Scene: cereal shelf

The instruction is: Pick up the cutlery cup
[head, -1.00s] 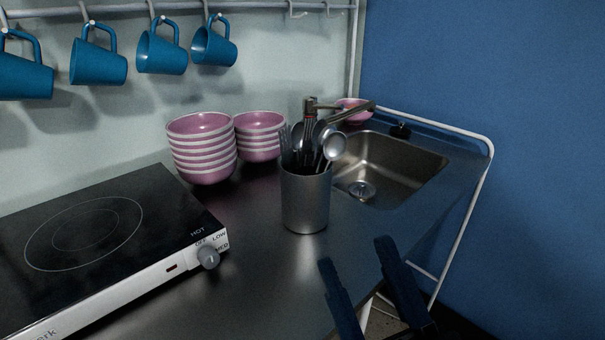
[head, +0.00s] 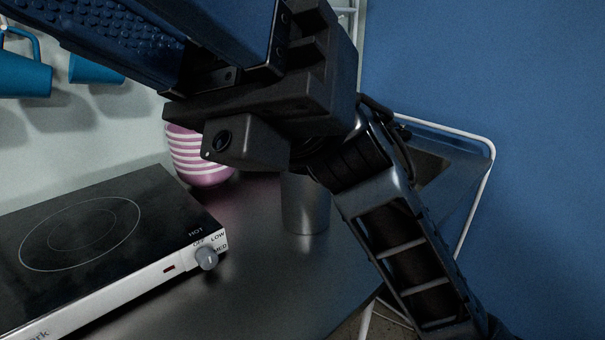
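The cutlery cup (head: 305,205) is a grey metal cylinder standing upright on the metal counter. Only its lower part shows in the head view; its rim and the cutlery are hidden behind my arm. My gripper (head: 185,35) is large and close to the camera at the upper left. Its blue fingers point up and left, away from the cup, and their tips are cut off by the frame. The bumpy inner face of one finger shows, with the other finger apart from it, so it looks open. I see nothing held between the visible parts.
A black hotplate (head: 85,235) with a knob lies left of the cup. A stack of pink bowls (head: 200,165) is behind, partly hidden. Blue mugs (head: 95,68) hang at the upper left. The front counter (head: 270,270) is clear.

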